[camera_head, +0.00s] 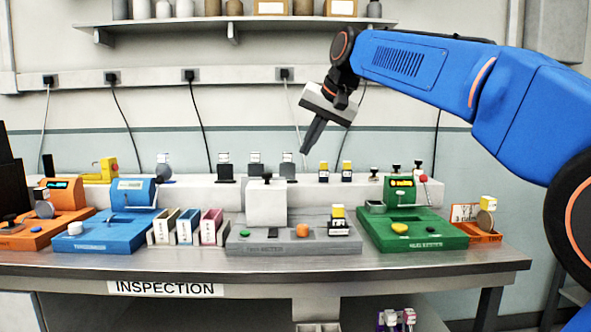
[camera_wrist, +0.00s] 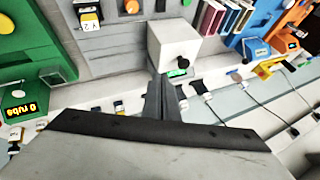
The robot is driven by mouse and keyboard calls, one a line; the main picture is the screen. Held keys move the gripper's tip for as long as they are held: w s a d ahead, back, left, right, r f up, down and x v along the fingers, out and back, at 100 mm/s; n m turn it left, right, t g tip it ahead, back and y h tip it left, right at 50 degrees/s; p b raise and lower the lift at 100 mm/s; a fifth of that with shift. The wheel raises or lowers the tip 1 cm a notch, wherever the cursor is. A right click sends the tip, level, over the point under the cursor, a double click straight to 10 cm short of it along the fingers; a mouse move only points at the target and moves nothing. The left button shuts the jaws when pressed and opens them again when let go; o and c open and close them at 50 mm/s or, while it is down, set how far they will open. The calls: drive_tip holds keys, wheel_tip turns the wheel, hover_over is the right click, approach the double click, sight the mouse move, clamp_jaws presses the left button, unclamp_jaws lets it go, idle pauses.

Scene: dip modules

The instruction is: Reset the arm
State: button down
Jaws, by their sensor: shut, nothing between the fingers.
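My gripper (camera_head: 313,135) hangs from my raised blue arm above the back of the bench, in front of the wall. Its fingers point down and slightly left, and they are shut with nothing between them. In the wrist view the closed fingers (camera_wrist: 167,97) reach toward a white box-shaped unit (camera_wrist: 172,45) with a black knob. That white unit (camera_head: 267,203) stands on a grey station (camera_head: 280,242) at the middle of the bench, below and left of the gripper. The fingers look clear of everything in the head view.
A green station (camera_head: 410,232) stands to the right, with an orange tray (camera_head: 480,236) beyond it. Blue (camera_head: 105,236) and orange (camera_head: 40,230) stations stand left, with several colored bins between blue and grey. A raised back ledge holds small modules. A wall shelf (camera_head: 235,20) hangs above.

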drive_tip(key=s+d+f+h, duration=0.2)
drive_tip(key=s+d+f, duration=1.1)
drive_tip(key=s+f, duration=0.45)
drive_tip(key=s+d+f+n+h, duration=0.1)
drive_tip(key=s+d+f, duration=0.3)
drive_tip(key=s+f, duration=0.6)
drive_tip(key=s+d+f+n+g+h, duration=0.1)
drive_tip(key=s+d+f, duration=0.3)
drive_tip(key=s+f, duration=0.6)
wheel_tip(320, 180, down, 3)
